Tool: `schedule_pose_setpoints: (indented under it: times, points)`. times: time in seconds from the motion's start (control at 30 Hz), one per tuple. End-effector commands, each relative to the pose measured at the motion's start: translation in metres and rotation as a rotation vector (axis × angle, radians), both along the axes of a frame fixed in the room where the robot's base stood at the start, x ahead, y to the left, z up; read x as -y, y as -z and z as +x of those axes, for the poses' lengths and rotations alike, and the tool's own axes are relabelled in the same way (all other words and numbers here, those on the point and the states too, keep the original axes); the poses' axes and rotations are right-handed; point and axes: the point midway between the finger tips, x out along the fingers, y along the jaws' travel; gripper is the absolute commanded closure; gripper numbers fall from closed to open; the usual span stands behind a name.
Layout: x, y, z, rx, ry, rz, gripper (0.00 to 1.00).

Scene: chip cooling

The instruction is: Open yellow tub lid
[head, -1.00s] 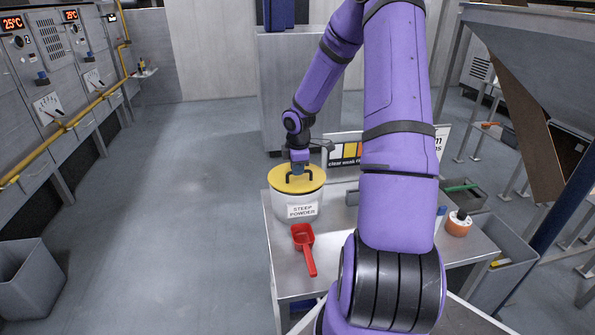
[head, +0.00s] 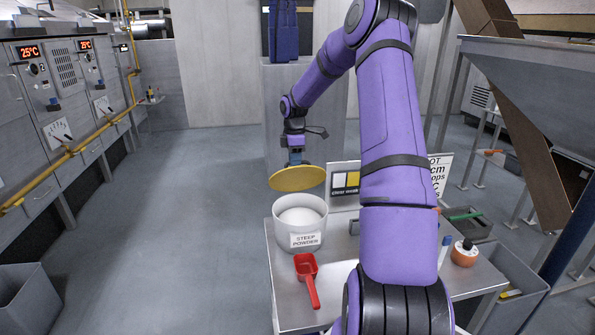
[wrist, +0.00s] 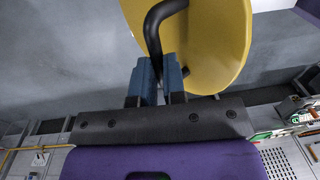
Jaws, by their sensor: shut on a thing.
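The yellow lid (head: 297,178) is off the tub and hangs in the air above it, slightly tilted. My gripper (head: 295,160) is shut on the lid's dark handle. In the wrist view my gripper (wrist: 160,80) has its blue fingers closed around the dark curved handle (wrist: 155,30) of the yellow lid (wrist: 215,40). The white tub (head: 300,226), labelled "STEEP POWDER", stands upright and open on the metal table (head: 285,290). White powder (head: 300,217) shows inside it.
A red scoop (head: 307,277) lies on the table in front of the tub. A board with colour swatches (head: 345,184) stands behind the tub. An orange-and-white container (head: 464,254) sits at the table's right. Open floor (head: 190,230) lies to the left.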

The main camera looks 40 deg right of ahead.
Motion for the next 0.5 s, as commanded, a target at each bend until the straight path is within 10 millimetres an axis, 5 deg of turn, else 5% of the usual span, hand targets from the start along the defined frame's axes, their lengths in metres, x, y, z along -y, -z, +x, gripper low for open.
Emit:
schedule_pose_setpoints:
  times: [0.5]
  points:
    - [0.035, 0.002, 0.051, -0.255, 0.0, 0.172, 1.0]
